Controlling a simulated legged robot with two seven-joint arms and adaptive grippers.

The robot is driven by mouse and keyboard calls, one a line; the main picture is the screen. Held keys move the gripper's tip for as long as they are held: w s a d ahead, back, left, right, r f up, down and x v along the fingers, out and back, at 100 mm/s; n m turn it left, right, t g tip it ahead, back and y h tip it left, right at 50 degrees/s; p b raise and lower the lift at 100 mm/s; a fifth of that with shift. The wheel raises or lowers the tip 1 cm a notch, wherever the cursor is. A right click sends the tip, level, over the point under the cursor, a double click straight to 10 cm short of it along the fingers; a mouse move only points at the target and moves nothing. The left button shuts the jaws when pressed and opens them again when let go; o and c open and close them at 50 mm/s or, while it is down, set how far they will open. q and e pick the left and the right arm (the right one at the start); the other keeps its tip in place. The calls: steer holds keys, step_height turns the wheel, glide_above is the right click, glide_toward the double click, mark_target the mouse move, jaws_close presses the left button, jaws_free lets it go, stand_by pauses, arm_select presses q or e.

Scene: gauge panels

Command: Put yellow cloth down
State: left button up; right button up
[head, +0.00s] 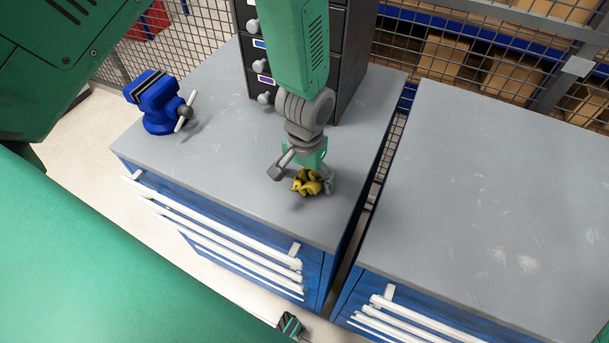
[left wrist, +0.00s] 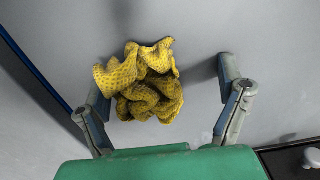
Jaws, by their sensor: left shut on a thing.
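The yellow cloth (head: 308,184) is a crumpled bundle at the grey top of the left blue cabinet (head: 228,138), near its right front corner. My left gripper (head: 303,176) is over the cloth, pointing down, with a finger to each side of it. In the left wrist view the patterned cloth (left wrist: 146,84) lies between the fingers of the left gripper (left wrist: 163,88), closer to the left finger. The left gripper is shut on the cloth. Whether the cloth's underside rests on the top I cannot tell.
A blue vise (head: 158,103) stands at the left of the same top. A dark drawer unit (head: 347,68) stands behind the arm. A second grey-topped cabinet (head: 480,190) is to the right across a narrow gap. Mesh fencing (head: 440,45) runs behind. The tops are otherwise clear.

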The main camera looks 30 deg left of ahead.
mark_target(306, 172)
arm_select(q)
steer(key=shift+s+f, duration=0.1)
steer(key=shift+s, duration=0.1)
steer(key=shift+d+r, duration=0.1)
steer(key=shift+r, duration=0.2)
steer(key=r, duration=1.1)
steer(key=shift+w, duration=0.25)
steer(key=shift+r, duration=0.7)
